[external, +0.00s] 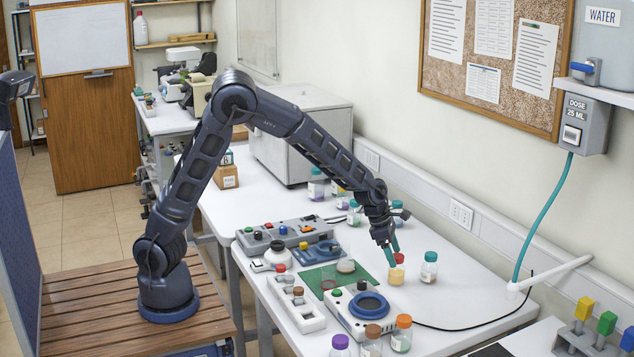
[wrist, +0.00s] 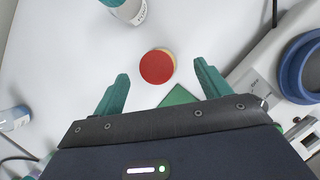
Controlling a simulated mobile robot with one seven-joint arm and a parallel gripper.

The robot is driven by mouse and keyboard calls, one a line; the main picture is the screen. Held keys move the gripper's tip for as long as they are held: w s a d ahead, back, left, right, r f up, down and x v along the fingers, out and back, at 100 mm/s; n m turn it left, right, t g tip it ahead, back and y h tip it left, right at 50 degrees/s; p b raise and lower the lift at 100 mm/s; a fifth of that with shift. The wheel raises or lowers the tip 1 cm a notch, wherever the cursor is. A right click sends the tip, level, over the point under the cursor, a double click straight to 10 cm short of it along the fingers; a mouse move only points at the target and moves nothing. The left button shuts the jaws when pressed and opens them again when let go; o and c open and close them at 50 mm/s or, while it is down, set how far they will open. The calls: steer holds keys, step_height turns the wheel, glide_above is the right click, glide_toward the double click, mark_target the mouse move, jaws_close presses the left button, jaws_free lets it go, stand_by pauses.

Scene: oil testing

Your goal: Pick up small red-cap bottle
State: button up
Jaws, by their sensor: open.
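A small red-cap bottle (external: 397,275) with yellowish contents stands upright on the white table, beside the dial device. In the wrist view its red cap (wrist: 157,66) is seen from above, between the two teal fingers. My gripper (external: 390,252) points down over the bottle with its fingers apart. The wrist view shows my gripper (wrist: 161,70) open, with a gap on each side of the cap. One finger partly overlaps the bottle in the external view, and I cannot tell whether it touches.
A teal-cap bottle (external: 428,272) stands close by on the right. A device with a blue ring (external: 367,306) is in front. A green mat (external: 318,277) and a white vial rack (external: 311,321) lie to the left. Orange- and purple-cap bottles stand at the front edge.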

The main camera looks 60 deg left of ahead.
mark_target(399, 267)
steer(key=shift+x, duration=3.1)
steer(key=shift+a, duration=0.1)
steer(key=shift+c, duration=0.3)
steer(key=c, duration=1.1)
steer(key=shift+c, duration=0.2)
